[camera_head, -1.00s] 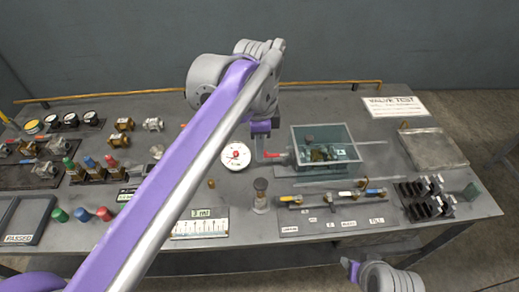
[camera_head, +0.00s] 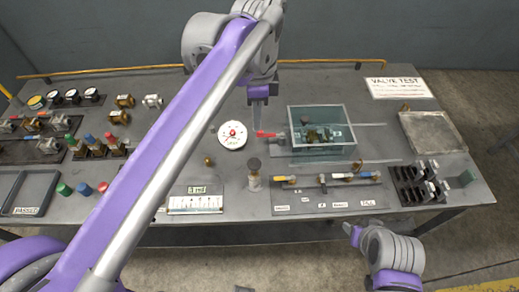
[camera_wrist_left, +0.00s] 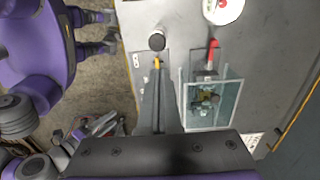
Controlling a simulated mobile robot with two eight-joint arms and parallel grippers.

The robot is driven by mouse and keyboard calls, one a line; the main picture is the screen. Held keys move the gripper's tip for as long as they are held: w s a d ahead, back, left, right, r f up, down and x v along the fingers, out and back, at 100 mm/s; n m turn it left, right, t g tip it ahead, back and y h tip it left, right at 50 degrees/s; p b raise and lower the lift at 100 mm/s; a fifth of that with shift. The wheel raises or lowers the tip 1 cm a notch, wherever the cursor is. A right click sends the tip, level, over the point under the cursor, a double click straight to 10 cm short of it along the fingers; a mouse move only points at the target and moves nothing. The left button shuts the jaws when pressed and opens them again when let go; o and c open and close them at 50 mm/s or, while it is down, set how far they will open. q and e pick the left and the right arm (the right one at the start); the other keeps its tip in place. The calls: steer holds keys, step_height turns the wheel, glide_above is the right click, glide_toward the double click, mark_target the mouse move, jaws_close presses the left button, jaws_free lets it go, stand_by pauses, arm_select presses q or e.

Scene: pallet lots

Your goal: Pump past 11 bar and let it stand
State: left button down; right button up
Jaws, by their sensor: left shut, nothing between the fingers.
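The round white pressure gauge (camera_head: 232,135) has a red needle; its reading is too small to make out. To its right, a red lever (camera_head: 266,134) sticks out from the clear water tank (camera_head: 322,112), which has a brass valve (camera_head: 318,134) in it. A small upright pump with a dark round knob (camera_head: 254,164) stands in front of the lever. The knob also shows in the left wrist view (camera_wrist_left: 157,41). My left gripper (camera_head: 259,120) is shut and empty, its tip appearing over the lever. My right gripper (camera_head: 352,234) hangs off the bench's front edge; its jaw gap is unclear.
A plate of small valves with coloured handles (camera_head: 328,194) lies right of the pump. Dark racks (camera_head: 415,190) and a grey tray (camera_head: 433,144) are farther right. Gauges, fittings and coloured caps (camera_head: 83,189) fill the left side. A labelled card (camera_head: 196,196) lies left of the pump.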

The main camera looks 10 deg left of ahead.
arm_select(q)
steer(key=s, duration=0.1)
glide_toward(255, 163)
step_height(255, 163, down, 7)
steer(key=shift+a+r+b, duration=0.1)
steer(key=shift+a+b, duration=0.1)
steer(key=shift+b, duration=0.1)
arm_select(e)
steer(key=shift+s+a+f, duration=0.25)
steer(key=shift+s+f, duration=0.2)
steer(key=shift+s, duration=0.05)
